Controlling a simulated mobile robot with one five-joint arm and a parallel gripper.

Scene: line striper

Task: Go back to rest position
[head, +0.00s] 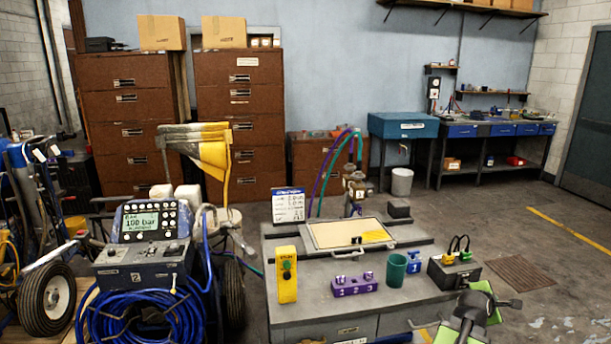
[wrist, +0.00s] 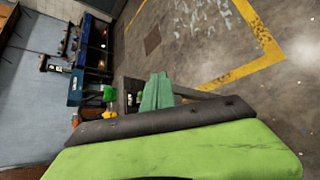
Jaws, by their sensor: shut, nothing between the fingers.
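My gripper (head: 474,312) is at the bottom right of the head view, at the right end of the grey workbench (head: 330,278). It has green and dark parts, and its fingertips are hard to make out there. In the wrist view its green finger with a dark edge (wrist: 165,135) fills the lower part of the picture. The gripper is shut and holds nothing.
On the bench stand a yellow button box (head: 286,274), a purple numbered block (head: 354,285), a green cup (head: 395,270) and a dark box with plugs (head: 455,267). A wheeled machine with a display (head: 150,224) stands left. Open floor (head: 540,290) lies right.

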